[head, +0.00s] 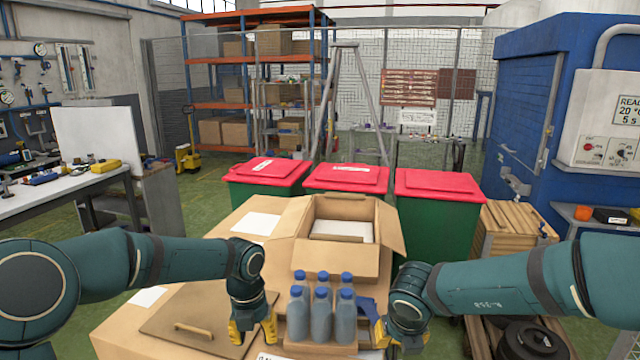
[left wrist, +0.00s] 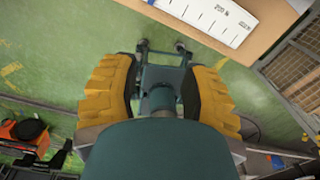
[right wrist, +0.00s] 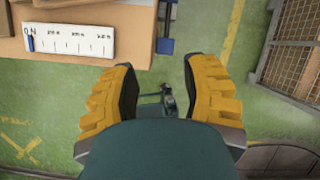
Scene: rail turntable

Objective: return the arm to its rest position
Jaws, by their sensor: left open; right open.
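My left gripper (head: 253,330) points down in the head view, in front of a brown board with a handle (head: 180,318) and left of several grey bottles with blue caps (head: 321,315). In the left wrist view its yellow-padded fingers (left wrist: 160,85) stand apart with nothing between them. My right gripper (head: 402,338) is right of the bottles, near a blue part (head: 371,308) at the table's edge. In the right wrist view its fingers (right wrist: 165,90) are also apart and empty, over the green floor.
An open cardboard box (head: 340,262) stands behind the bottles. A white scale strip (right wrist: 70,40) runs along the table's front edge. Red-lidded green bins (head: 345,178) stand behind the table. A blue machine (head: 540,90) and wooden crate (head: 510,228) are at right, a workbench (head: 60,190) at left.

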